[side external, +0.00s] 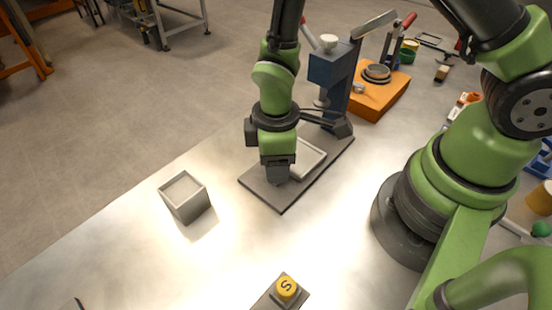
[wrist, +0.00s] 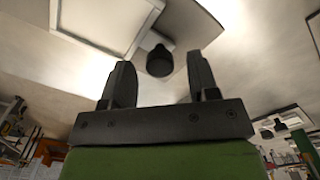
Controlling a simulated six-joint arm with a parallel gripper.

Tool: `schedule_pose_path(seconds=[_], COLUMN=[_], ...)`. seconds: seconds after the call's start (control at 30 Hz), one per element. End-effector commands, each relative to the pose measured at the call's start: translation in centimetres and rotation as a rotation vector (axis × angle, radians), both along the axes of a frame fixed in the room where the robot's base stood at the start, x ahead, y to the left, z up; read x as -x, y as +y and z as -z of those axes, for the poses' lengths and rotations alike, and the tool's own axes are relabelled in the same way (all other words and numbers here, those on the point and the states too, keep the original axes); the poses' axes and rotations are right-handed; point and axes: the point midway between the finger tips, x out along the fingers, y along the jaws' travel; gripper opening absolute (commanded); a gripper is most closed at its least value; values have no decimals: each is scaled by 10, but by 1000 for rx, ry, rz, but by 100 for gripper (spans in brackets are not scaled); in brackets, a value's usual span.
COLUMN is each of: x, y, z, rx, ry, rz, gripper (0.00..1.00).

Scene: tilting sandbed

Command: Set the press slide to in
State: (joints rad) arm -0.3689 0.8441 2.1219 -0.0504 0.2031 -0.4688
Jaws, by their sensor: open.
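The press (side external: 338,85) stands upright with a dark blue head and a dark base plate (side external: 285,198). Its slide (side external: 311,157) is a pale, shallow square tray on that plate, partly hidden behind my gripper (side external: 278,176). In the wrist view the slide (wrist: 103,18) shows a short bracket with a round black knob (wrist: 160,62). My gripper (wrist: 160,72) is open there, with one finger on each side of the knob. I cannot tell whether the fingers touch it. In the side view the gripper points down at the front part of the plate.
A grey open box (side external: 185,198) stands left of the plate. A yellow button (side external: 286,288) sits at the front. An orange block (side external: 380,97) with a round metal piece is behind the press. The pale table is clear between the box and button.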

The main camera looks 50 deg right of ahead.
Motion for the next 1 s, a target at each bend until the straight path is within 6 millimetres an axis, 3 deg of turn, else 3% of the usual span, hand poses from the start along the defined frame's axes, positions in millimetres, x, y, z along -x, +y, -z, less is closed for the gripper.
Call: schedule_pose_path(seconds=[0.37, 0.63, 0.77, 1.0], x=[0, 0, 0, 0], y=[0, 0, -3, -32], z=[8, 7, 7, 7], rx=[-1, 0, 0, 0], ry=[-1, 0, 0, 0], rz=[1, 1, 3, 5], gripper=[55, 0, 0, 0])
